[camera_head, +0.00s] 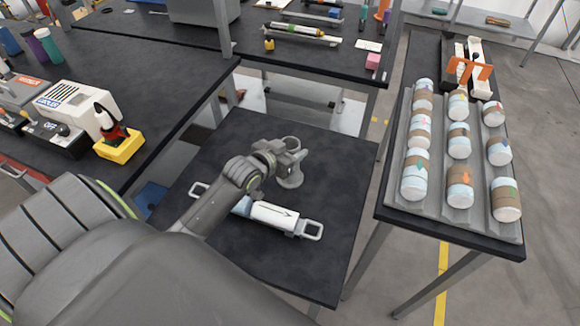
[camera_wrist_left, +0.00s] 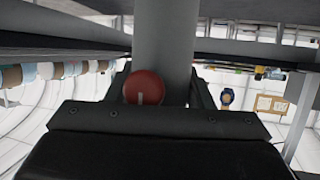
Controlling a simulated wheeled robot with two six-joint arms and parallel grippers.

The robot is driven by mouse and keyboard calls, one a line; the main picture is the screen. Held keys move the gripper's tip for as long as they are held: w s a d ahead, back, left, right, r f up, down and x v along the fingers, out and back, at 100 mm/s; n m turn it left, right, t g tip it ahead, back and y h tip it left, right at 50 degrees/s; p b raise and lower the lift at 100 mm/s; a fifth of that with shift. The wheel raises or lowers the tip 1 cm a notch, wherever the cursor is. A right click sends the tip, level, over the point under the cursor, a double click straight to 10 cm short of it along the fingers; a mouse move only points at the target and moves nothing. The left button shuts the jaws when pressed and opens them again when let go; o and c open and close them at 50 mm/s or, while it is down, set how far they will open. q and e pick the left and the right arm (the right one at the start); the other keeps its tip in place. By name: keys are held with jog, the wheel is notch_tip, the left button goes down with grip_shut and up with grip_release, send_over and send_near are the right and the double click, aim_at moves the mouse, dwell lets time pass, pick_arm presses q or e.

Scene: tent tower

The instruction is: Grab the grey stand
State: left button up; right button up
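The grey stand (camera_head: 291,178) is upright on the low dark table, with a ring-shaped top and a round base. My left gripper (camera_head: 279,158) comes in from the left and is at the stand's upper part. In the left wrist view the stand's grey post (camera_wrist_left: 165,40) runs between the two fingers, which lie close against its sides, so the gripper looks shut on it. A round red part (camera_wrist_left: 144,88) shows in front of the post there. The fingertips are partly hidden. My right gripper is not in view.
A white-and-blue cylinder with end handles (camera_head: 275,216) lies on the low table (camera_head: 340,170), just below my arm. At right, a table holds a grey rack (camera_head: 440,215) of several banded canisters. At left, a bench (camera_head: 150,60) carries white devices and a yellow box (camera_head: 119,148).

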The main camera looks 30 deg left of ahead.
pick_arm(q)
jog(key=c, duration=0.7)
jog(key=shift+c, duration=0.4)
jog(key=shift+r, duration=0.1)
